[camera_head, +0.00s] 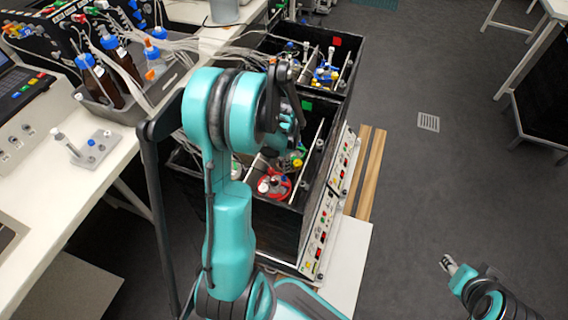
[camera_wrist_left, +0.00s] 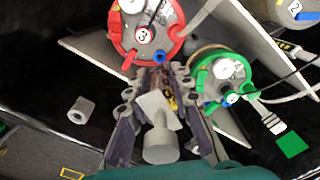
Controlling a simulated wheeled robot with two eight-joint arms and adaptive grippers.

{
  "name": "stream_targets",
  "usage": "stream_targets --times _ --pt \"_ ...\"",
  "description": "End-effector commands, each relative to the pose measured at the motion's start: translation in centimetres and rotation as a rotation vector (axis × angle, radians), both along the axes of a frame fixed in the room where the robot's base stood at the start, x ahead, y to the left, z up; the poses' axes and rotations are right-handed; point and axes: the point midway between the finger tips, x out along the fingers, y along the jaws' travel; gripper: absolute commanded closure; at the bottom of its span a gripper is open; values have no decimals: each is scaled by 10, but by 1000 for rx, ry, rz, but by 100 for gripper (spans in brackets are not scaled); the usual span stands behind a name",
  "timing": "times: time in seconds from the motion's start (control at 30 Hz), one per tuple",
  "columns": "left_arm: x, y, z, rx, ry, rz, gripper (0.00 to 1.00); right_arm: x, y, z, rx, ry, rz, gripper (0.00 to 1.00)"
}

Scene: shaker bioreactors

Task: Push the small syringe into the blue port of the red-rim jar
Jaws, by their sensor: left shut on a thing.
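The red-rim jar (camera_wrist_left: 180,14) is at the top of the left wrist view, with white caps and a blue port (camera_wrist_left: 159,57) on its near edge. In the head view the jar (camera_head: 284,188) sits inside the near black box. My left gripper (camera_wrist_left: 158,82) is shut on the small pale grey syringe (camera_wrist_left: 158,144), its plunger end facing the camera. The fingers reach toward the blue port; the syringe's tip is hidden, so I cannot tell if it touches. In the head view my arm covers most of this. My right gripper (camera_head: 449,264) is far off at lower right, too small to read.
A green-rim jar (camera_wrist_left: 232,62) stands close right of the left fingers. A loose grey cylinder (camera_wrist_left: 82,110) lies on the black floor at left. The black box (camera_head: 318,205) has walls around the work. A bench with a bottle tray (camera_head: 117,112) is at left.

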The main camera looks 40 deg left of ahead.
Motion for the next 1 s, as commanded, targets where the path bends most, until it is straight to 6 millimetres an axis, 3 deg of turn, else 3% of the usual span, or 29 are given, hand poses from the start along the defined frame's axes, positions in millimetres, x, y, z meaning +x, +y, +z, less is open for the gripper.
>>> stream_targets --times 0.57,1.0 --pt "0 -1 -42 0 0 2 100 0 0 -31 0 0 0 60" --pt "-2 0 -39 0 0 2 100 0 0 -30 0 0 0 60"
